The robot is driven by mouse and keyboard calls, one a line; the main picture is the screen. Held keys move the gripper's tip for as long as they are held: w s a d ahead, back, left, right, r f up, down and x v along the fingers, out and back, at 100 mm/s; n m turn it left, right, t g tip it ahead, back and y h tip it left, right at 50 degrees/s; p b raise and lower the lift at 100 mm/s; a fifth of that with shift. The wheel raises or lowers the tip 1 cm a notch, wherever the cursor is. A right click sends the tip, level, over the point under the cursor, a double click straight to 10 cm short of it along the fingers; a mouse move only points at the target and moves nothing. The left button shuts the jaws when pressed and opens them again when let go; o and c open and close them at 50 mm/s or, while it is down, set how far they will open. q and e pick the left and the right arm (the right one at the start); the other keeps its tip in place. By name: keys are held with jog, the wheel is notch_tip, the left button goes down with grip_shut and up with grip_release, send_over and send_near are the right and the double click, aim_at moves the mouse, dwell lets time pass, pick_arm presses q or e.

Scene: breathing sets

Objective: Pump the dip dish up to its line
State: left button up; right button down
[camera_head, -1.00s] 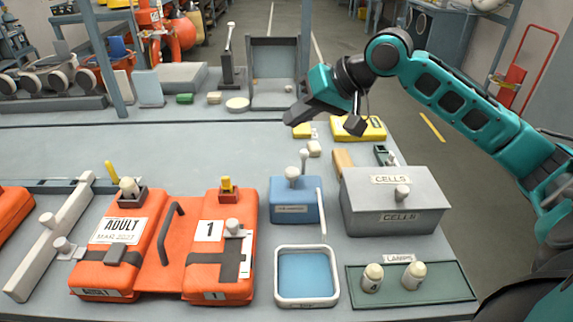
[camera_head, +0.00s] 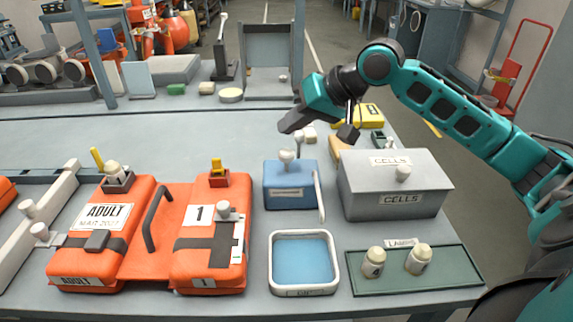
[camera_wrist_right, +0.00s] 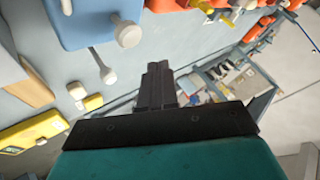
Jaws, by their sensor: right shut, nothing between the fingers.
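The dip dish (camera_head: 276,262) is a square white-rimmed tray at the front middle of the bench. Its inside is blue; I cannot make out a line or exact level. Behind it stands the blue pump box (camera_head: 291,193) with a pale round knob (camera_head: 286,156) on top and a white spout tube (camera_head: 319,197) at its right side. My right gripper (camera_head: 290,124) is shut and empty, above and behind the knob, apart from it. In the right wrist view the closed fingers (camera_wrist_right: 157,76) point toward the bench, with the knob (camera_wrist_right: 128,35) to their upper left. My left gripper is not in view.
The grey cells box (camera_head: 393,187) stands right of the pump. A green tray (camera_head: 395,283) with two lamps lies right of the dish. Orange packs (camera_head: 208,236) lie to the left. Yellow items (camera_head: 364,116) lie behind, below my right arm. The bench behind the packs is mostly clear.

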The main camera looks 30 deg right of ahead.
aim_at(291, 152)
notch_tip(291, 152, down, 2)
jog(key=shift+f, duration=0.15)
dwell(1.5)
dwell(0.5)
jog(key=shift+f, duration=0.15)
jog(key=shift+f, duration=0.3)
